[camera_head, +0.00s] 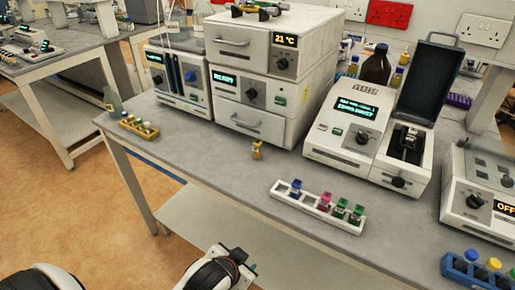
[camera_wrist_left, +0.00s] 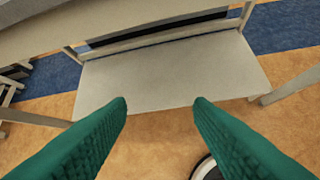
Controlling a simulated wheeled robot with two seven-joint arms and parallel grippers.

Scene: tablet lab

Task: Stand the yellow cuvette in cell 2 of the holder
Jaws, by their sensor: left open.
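The small yellow cuvette (camera_head: 257,149) stands upright on the bench in front of the stacked instruments. The white holder (camera_head: 290,201) lies on the bench to its right and nearer to me. It holds a blue-topped cuvette (camera_head: 296,187), a magenta one (camera_head: 325,202) and two green ones (camera_head: 341,207); gaps show at its left part, but cell numbers are not readable. My left gripper (camera_head: 252,268) is low, off the front edge of the bench, away from the cuvette and holder. In the left wrist view its green fingers (camera_wrist_left: 160,103) are apart with nothing between them.
A yellow rack (camera_head: 138,125) with vials stands at the bench's left end and a blue rack (camera_head: 460,270) at the right. An instrument with a raised lid (camera_head: 428,85) stands behind the holder. Bench around the cuvette is clear. A lower shelf (camera_wrist_left: 175,75) lies under the bench.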

